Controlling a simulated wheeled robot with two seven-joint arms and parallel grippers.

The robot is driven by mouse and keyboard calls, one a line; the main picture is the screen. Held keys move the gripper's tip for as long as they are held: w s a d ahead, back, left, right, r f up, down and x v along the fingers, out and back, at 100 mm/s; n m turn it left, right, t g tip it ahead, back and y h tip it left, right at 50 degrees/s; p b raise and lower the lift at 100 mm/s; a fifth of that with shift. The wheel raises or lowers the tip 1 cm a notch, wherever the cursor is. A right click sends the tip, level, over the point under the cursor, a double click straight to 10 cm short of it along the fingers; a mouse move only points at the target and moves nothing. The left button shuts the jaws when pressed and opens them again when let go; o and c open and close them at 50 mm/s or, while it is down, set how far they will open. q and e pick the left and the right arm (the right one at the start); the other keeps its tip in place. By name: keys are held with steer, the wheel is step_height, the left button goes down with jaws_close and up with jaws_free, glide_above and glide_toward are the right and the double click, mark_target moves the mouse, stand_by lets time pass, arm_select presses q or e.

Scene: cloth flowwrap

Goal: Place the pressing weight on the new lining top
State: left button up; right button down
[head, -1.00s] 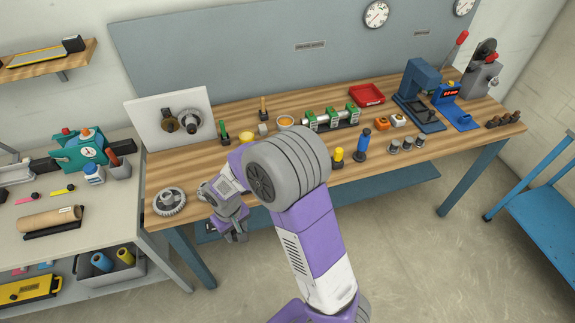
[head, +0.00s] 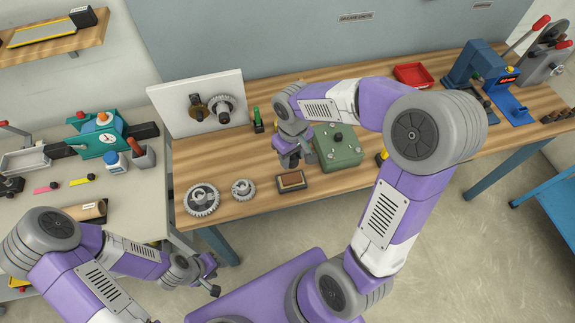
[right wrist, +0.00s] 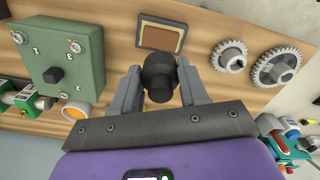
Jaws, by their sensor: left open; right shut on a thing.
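The pressing weight (right wrist: 158,80) is a dark, round, stepped piece between the fingers of my right gripper (right wrist: 159,84) in the right wrist view. My right gripper (head: 292,158) is shut on it in the head view, where the weight is mostly hidden by the gripper. The new lining top (head: 291,180) appears to be the brown pad in a dark frame on the wooden bench, just below my right gripper in the picture. It also shows past the weight in the right wrist view (right wrist: 161,37). My left gripper (head: 208,273) is open and empty, in front of the bench.
A green box with a knob (head: 338,150) stands right of the pad. A small gear (head: 243,189) and a large gear (head: 202,199) lie to its left. A white board with mounted gears (head: 196,103) stands behind. The bench strip in front of the pad is clear.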

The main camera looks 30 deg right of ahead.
mark_target(293, 165)
steer(key=f, duration=0.4)
steer(key=shift+s+b, duration=0.25)
steer(key=shift+b, duration=0.1)
steer(key=shift+w+f+b, duration=0.1)
steer(key=shift+f+b, duration=0.35)
steer(key=shift+f, duration=1.45)
steer(key=shift+f, duration=0.1)
steer(key=c, duration=0.6)
jaws_free()
step_height(293, 165, up, 12)
steer(key=p, duration=0.3)
